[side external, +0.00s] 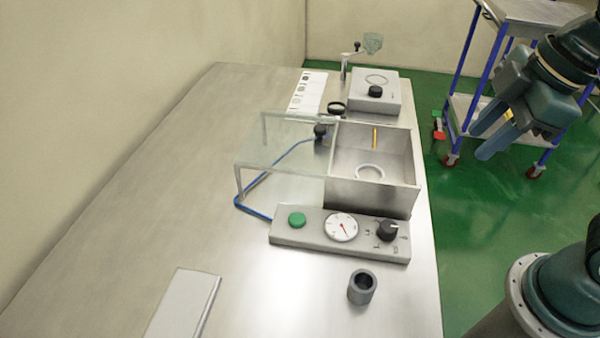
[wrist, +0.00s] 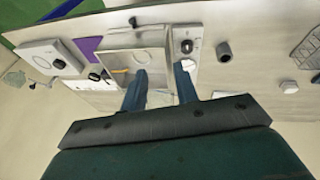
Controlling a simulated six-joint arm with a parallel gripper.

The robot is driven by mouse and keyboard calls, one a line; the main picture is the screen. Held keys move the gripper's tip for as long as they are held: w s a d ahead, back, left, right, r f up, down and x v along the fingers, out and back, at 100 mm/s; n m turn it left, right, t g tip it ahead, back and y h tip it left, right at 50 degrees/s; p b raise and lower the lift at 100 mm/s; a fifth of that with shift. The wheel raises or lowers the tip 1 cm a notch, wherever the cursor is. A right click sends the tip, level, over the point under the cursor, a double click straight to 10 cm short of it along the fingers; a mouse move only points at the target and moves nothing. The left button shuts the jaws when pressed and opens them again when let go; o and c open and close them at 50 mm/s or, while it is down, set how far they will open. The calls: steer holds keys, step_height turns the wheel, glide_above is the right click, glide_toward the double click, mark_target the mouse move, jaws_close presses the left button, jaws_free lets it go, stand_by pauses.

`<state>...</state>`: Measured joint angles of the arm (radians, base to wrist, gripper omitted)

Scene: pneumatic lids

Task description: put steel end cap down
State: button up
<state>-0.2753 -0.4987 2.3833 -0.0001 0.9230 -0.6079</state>
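My gripper (side external: 492,138) hangs beyond the bench's right edge in the side view, high over the green floor. Its two blue fingers are apart with nothing between them. In the wrist view the parted fingers (wrist: 160,82) frame only the bench area. A short, dark grey, hollow cylinder (side external: 362,287) stands upright near the front of the bench; it also shows in the wrist view (wrist: 224,51). I cannot tell whether it is the steel end cap. The open-topped steel box (side external: 372,194) has a pale ring (side external: 370,172) and a yellow strip (side external: 375,138) inside.
A clear lid panel (side external: 280,150) extends left of the box. The control panel (side external: 290,238) carries a green button, gauge and black knob. A grey station (side external: 389,101) stands behind. A flat grey plate (side external: 186,302) lies front left. A blue-framed cart (side external: 470,75) stands behind my gripper.

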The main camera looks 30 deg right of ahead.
steer(key=s+d+m+t+h, duration=0.1)
steer(key=s+d+m+t, duration=0.1)
steer(key=d+m, duration=0.4)
steer(key=shift+s+r+m, duration=0.3)
steer(key=shift+s+m, duration=0.5)
steer(key=shift+m, duration=1.3)
